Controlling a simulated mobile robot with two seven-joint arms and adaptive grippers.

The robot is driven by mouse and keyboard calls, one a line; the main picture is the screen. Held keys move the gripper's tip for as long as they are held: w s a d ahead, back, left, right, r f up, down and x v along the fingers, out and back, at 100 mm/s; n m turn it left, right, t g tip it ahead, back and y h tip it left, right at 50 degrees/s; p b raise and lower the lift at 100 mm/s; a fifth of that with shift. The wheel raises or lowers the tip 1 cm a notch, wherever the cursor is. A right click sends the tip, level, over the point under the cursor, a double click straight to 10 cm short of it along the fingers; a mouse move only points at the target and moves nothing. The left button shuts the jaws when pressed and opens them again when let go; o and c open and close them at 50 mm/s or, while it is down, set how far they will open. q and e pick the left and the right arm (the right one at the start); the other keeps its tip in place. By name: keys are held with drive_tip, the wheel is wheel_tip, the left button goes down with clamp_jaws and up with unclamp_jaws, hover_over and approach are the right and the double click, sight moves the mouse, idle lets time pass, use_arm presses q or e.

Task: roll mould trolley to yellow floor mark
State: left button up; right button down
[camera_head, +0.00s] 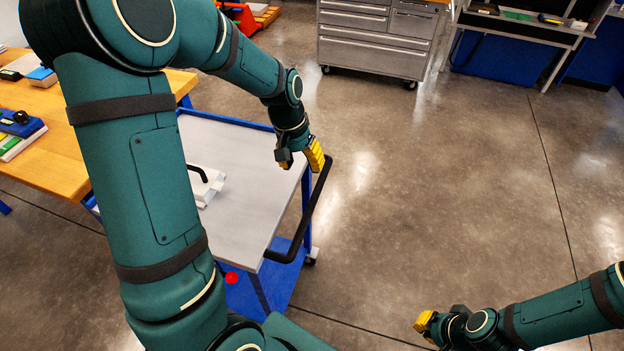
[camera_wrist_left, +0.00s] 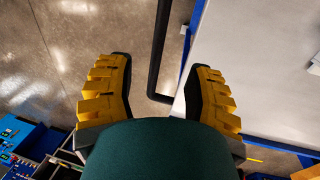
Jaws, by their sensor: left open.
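The mould trolley has a light grey top (camera_head: 240,215) with blue edges and legs. Its black push handle (camera_head: 318,205) runs along the right side; a blue lower shelf (camera_head: 275,282) shows below. My left gripper (camera_head: 300,157) is over the far right corner of the top, near the handle's far end. In the left wrist view, the fingers are spread, with the black handle bar (camera_wrist_left: 157,60) showing between them; I cannot tell whether they touch it. My right gripper (camera_head: 434,322) is low at the right, away from the trolley; its opening is unclear. No yellow floor mark is visible.
A white block with a black handle (camera_head: 208,187) lies on the trolley top. A wooden table (camera_head: 50,105) stands close at the left. A grey drawer cabinet (camera_head: 375,45) and a bench (camera_head: 520,22) stand at the back. The concrete floor (camera_head: 450,180) right of the trolley is clear.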

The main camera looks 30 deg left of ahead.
sight(313, 198)
use_arm(q)
drive_tip(key=f+b, duration=0.1)
drive_tip(key=f, duration=0.3)
drive_tip(key=w+d+f+b, duration=0.1)
drive_tip(key=f, duration=0.4)
drive_tip(key=d+f+b, duration=0.1)
drive_tip(key=f, duration=0.3)
drive_tip(key=shift+w+d+f, duration=0.1)
drive_tip(key=shift+w+f, duration=0.1)
drive_tip(key=shift+f, duration=0.05)
use_arm(e)
drive_tip(key=f, duration=0.1)
drive_tip(key=w+f, duration=0.1)
drive_tip(key=f, duration=0.1)
drive_tip(key=shift+w+a+f, duration=0.1)
drive_tip(key=shift+w+f, duration=0.05)
drive_tip(key=shift+f, duration=0.05)
use_arm(q)
clamp_jaws()
